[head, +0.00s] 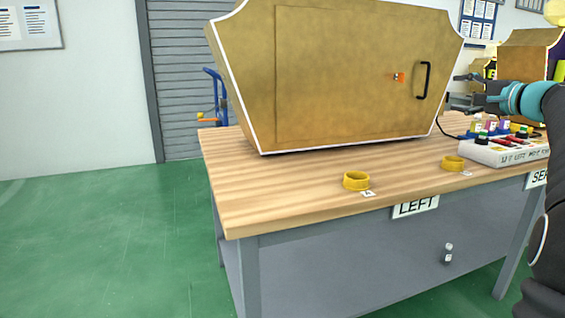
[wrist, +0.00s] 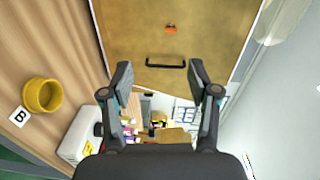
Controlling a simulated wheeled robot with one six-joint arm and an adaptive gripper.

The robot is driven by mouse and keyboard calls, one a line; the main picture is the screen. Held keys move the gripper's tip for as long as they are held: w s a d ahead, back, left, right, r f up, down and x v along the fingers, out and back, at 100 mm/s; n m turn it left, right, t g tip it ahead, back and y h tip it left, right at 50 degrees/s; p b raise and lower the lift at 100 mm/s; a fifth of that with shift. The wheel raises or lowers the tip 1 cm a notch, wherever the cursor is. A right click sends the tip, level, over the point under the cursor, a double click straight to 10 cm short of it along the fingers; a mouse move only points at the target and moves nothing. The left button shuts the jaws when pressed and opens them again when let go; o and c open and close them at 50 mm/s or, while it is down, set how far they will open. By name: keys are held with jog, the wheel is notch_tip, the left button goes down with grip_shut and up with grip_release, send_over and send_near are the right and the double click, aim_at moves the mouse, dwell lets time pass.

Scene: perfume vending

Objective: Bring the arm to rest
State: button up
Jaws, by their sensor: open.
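My gripper (wrist: 160,85) is open in the wrist view, its two fingers wide apart with nothing between the tips. The wooden cabinet with a black handle (wrist: 166,64) and an orange latch (wrist: 170,29) lies beyond the fingertips. In the head view my arm (head: 533,100) is at the right edge, over the right part of the table.
Two yellow rings (head: 356,180) sit near the table's front edge, by small label cards. A white box (head: 500,152) with coloured bottles stands at the right, under my arm. The table front bears a LEFT sign (head: 415,206). The green floor (head: 90,230) at left is clear.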

notch_tip(320, 180, down, 13)
jog(key=s+g+h, duration=0.2)
jog(key=g, duration=0.2)
jog(key=s+a+f+n+g+h+p, duration=0.1)
jog(key=s+a+f+n+g, duration=0.15)
jog(key=s+a+f, duration=0.45)
jog(key=s+a+f+n+g+h+p, duration=0.1)
jog(key=s+a+f+n+g+p, duration=0.15)
jog(key=s+a, duration=0.4)
jog(key=s+a+f+n+g+h+p, duration=0.1)
jog(key=s+a+f+n, duration=0.25)
jog(key=s, duration=0.65)
jog(key=s+a+f+n+g+h+p, duration=0.1)
jog(key=s+a+f+n+g+p, duration=0.1)
jog(key=s+a+f, duration=0.45)
jog(key=s+a+r+n+t+p, duration=0.1)
jog(key=s+a+r+n+p, duration=0.1)
jog(key=s+r, duration=0.4)
jog(key=shift+s+a+n, duration=0.3)
jog(key=shift+a+n, duration=0.25)
jog(key=shift+a, duration=0.5)
